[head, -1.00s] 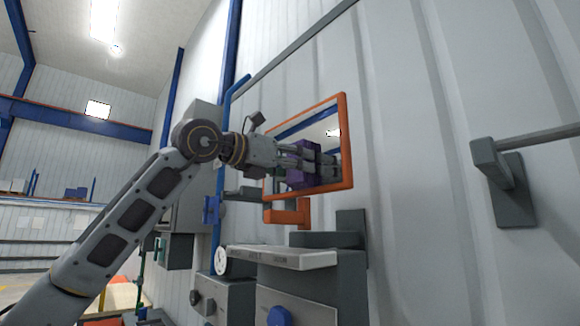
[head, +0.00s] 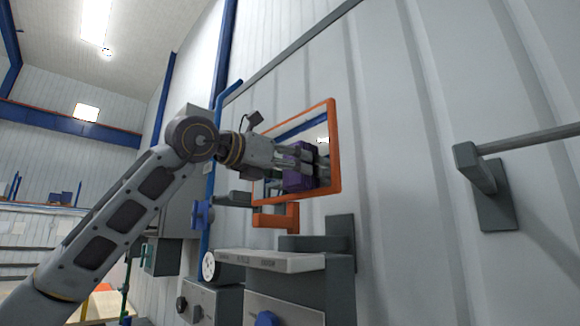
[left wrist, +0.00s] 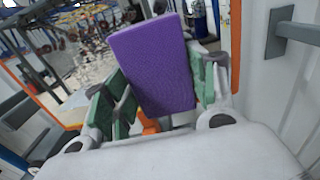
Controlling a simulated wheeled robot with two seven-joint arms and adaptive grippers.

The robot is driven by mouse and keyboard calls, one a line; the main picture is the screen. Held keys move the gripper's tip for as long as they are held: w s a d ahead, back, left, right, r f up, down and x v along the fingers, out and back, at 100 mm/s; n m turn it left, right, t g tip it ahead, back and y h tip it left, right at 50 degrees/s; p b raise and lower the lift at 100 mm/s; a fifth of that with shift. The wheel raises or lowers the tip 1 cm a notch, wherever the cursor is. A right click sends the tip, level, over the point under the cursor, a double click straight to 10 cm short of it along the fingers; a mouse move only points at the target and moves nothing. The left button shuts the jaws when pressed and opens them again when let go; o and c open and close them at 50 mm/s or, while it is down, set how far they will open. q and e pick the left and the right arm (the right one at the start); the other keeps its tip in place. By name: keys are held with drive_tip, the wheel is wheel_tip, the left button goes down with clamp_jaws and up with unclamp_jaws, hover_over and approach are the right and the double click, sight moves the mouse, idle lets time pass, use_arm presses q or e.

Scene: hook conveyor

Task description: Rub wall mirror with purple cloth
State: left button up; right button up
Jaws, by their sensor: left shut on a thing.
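The wall mirror (head: 334,150) has an orange frame and hangs on the grey panelled wall. The purple cloth (head: 300,168) looks like a thick block and is in front of the glass. It fills the middle of the left wrist view (left wrist: 153,64). My left gripper (head: 297,160) is shut on the cloth, with green pads on both sides of it in the left wrist view. The gripper is at the mirror face, within the frame's outline. I cannot tell whether the cloth touches the glass. My right gripper is not in view.
Below the mirror is a grey shelf (head: 270,261) on a dark bracket, with a box (head: 285,308) bearing a blue knob under it. A grey bar on a wall bracket (head: 487,185) stands out at the right. The wall between is clear.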

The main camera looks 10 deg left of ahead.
use_arm(q)
drive_tip(key=shift+w+a, duration=0.1)
drive_tip(key=shift+a, duration=0.05)
drive_tip(key=shift+w+a+p, duration=0.4)
drive_tip(key=shift+w+a, duration=0.6)
drive_tip(key=shift+a, duration=0.3)
drive_tip(key=w+a+p, duration=0.1)
drive_tip(key=w+a, duration=0.1)
drive_tip(key=shift+a, duration=0.3)
drive_tip(key=shift+w, duration=0.1)
idle(0.4)
drive_tip(key=shift+a, duration=0.1)
drive_tip(key=shift+w+a+p, duration=0.8)
drive_tip(key=shift+w+a, duration=0.2)
drive_tip(key=shift+a, duration=0.3)
